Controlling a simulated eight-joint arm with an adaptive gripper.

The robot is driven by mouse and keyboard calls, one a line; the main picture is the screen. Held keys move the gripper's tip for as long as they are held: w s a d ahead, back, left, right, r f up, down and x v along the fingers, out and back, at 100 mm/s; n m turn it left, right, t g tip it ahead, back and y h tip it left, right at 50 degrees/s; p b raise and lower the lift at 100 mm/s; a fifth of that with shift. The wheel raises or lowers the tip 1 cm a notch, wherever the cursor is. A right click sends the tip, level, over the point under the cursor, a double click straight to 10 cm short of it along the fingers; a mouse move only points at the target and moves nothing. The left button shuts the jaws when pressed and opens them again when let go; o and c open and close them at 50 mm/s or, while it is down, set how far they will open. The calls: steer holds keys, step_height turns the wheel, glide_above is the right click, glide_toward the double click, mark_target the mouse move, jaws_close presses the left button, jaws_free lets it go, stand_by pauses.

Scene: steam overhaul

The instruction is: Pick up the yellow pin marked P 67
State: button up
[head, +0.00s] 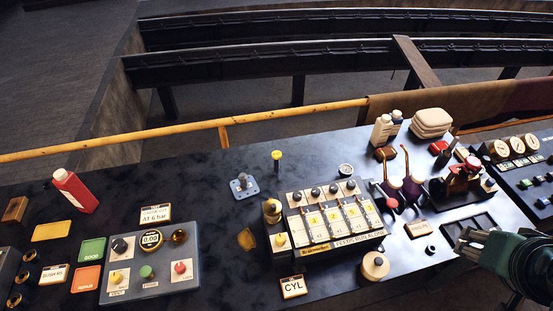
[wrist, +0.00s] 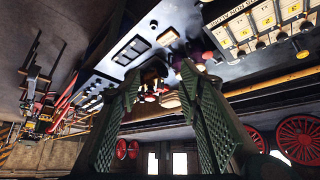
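A small upright pin with a yellow top (head: 277,156) stands on the dark table in the head view, behind the row of numbered blocks. Its marking is too small to read, so I cannot confirm that it is P 67. My gripper (head: 468,244) is at the right front edge of the table, far from both. In the wrist view its two green fingers (wrist: 158,76) are apart with nothing between them.
A blue-grey plate with a post (head: 244,186) lies left of the upright pin. A control box (head: 150,265) and red bottle (head: 76,191) are left.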

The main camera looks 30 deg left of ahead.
steer(key=shift+c, duration=0.5)
steer(key=w+a+r+m+g+y, duration=0.1)
steer(key=w+a+r+m, duration=0.15)
steer(key=w+a, duration=0.4)
steer(key=w+a+r+m+g, duration=0.1)
steer(key=w+a+m, duration=0.2)
steer(key=w+a, duration=0.3)
steer(key=w+a+f+m+g+b, duration=0.1)
steer(key=w+a+f+m, duration=0.1)
steer(key=w+a, duration=0.5)
steer(key=w+a+f+m+g, duration=0.15)
steer(key=w+a, duration=0.25)
steer(key=a, duration=0.5)
steer(key=m+g+h+b, duration=0.1)
steer(key=m+g+b, duration=0.15)
steer(key=m, duration=0.65)
glide_above(277, 154)
steer(key=p, duration=0.1)
steer(key=f, duration=2.4)
steer(key=shift+w+d, duration=0.1)
steer(key=shift+d, duration=0.15)
steer(key=shift+a+f, duration=0.2)
steer(key=shift+a, duration=0.05)
